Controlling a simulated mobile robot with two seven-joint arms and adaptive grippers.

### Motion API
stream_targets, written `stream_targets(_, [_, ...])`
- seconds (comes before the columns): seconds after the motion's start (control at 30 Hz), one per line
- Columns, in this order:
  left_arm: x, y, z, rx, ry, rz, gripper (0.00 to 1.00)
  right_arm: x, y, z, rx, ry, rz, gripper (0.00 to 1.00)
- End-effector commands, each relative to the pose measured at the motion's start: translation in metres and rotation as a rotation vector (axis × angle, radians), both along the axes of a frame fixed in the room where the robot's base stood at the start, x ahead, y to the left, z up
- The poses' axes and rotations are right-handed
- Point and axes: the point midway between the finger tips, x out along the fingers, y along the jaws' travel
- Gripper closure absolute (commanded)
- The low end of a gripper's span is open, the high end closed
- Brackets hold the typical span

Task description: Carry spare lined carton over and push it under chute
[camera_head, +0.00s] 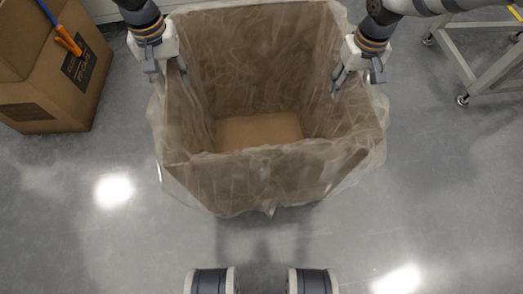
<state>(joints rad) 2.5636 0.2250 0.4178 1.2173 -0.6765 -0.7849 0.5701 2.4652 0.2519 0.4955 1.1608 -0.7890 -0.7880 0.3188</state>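The lined carton (240,178) is an open brown box with a clear plastic liner folded over its rim. It is in the upper middle of the head view, and its inside looks empty. My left gripper (168,72) is at the carton's left wall, with fingers at the rim. My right gripper (352,80) is at the right wall, with fingers reaching over the rim. The liner and walls hide part of the fingertips, so I cannot tell whether either is closed on the wall. No chute is visible.
A closed brown carton (40,115) with dark printed labels stands at the left, with an orange-and-blue tool (66,40) on it. A grey metal frame on casters (470,62) stands at the upper right. The grey floor (100,235) in front is clear.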

Motion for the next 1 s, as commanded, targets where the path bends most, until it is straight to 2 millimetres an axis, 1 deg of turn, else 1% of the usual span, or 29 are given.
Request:
stream_targets(0.1, [0.000,0.001,0.003,0.002,-0.001,0.000,0.65,0.000,-0.001,0.000,-0.002,0.001,-0.001,0.60])
stream_targets(0.17, [0.001,0.001,0.011,0.002,-0.004,0.000,0.65,0.000,-0.002,0.000,-0.002,0.001,-0.001,0.60])
stream_targets(0.27, [0.002,0.001,0.035,0.002,-0.006,0.000,0.65,0.000,-0.002,0.000,-0.003,0.001,-0.001,0.60])
stream_targets(0.4, [0.001,0.001,0.074,0.001,-0.006,-0.001,0.65,0.000,-0.002,0.000,-0.004,0.000,-0.001,0.60])
stream_targets(0.5, [0.001,0.001,0.096,0.002,-0.004,0.000,0.65,0.000,-0.002,0.000,-0.004,0.000,-0.001,0.60])
stream_targets(0.6, [0.000,0.001,0.111,0.000,-0.002,-0.001,0.65,0.000,-0.003,0.000,-0.004,0.000,-0.001,0.60])
stream_targets(0.7, [0.000,0.001,0.119,0.001,-0.001,-0.001,0.65,0.000,-0.003,0.001,-0.005,0.000,-0.001,0.60])
stream_targets(0.77, [0.000,0.001,0.120,0.001,0.000,-0.001,0.65,0.001,-0.003,0.008,-0.005,-0.002,-0.001,0.60])
stream_targets(0.83, [0.000,0.001,0.121,0.001,0.000,-0.001,0.65,0.002,-0.003,0.023,-0.004,-0.005,-0.001,0.60])
stream_targets(1.0, [0.000,0.001,0.120,0.001,0.000,0.000,0.65,0.001,-0.002,0.071,-0.005,-0.005,0.000,0.60])
